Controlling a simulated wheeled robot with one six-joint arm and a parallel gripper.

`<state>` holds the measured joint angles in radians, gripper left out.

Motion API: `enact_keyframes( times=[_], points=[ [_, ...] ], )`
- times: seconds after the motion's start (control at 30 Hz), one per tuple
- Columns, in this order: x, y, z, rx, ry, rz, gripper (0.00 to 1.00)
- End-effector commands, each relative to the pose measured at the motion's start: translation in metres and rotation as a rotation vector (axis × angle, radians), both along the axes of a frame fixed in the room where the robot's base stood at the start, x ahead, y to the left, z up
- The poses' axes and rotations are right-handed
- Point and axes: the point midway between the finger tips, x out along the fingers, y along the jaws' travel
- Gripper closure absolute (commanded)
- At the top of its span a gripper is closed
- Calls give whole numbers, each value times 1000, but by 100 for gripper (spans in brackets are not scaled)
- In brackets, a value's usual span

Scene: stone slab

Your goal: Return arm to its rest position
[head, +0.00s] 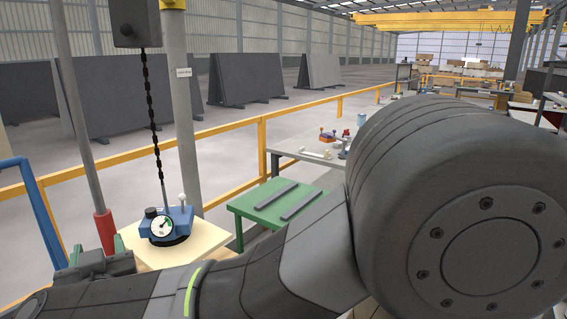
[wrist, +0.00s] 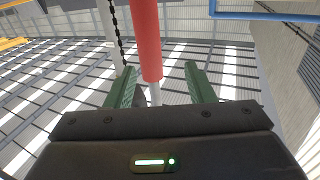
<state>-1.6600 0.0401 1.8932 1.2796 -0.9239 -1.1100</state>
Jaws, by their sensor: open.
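My arm crosses the lower and right part of the head view, its large dark joint close to the camera. My gripper (head: 95,258) is at the lower left of the head view, partly cut off by my own arm. In the wrist view its two green fingers (wrist: 162,92) stand wide apart, with nothing held between them. The wrist view looks up toward the roof. A red-sleeved pole (wrist: 147,45) shows beyond and between the fingers there; I cannot tell its distance. The red sleeve (head: 105,228) also shows close behind the gripper in the head view.
A blue device with a round dial (head: 163,227) stands on a pale board (head: 205,240) right of the gripper. A chain (head: 150,95) hangs above it from a dark box. A green table (head: 250,205) holds two grey bars. A blue frame (head: 38,205) stands at left.

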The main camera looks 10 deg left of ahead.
Motion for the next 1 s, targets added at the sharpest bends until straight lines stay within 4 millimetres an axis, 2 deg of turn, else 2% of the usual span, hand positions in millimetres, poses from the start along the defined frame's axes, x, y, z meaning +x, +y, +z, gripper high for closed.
enact_keyframes(
  times=[0.2, 0.43, 0.6, 1.0],
  points=[
    [29, 28, 0, -2, 1, -5, 51],
    [49, 49, 0, -1, -1, -2, 51],
    [55, 55, 0, -1, 1, -1, 51],
    [54, 54, 0, 0, 0, 0, 51]
  ],
)
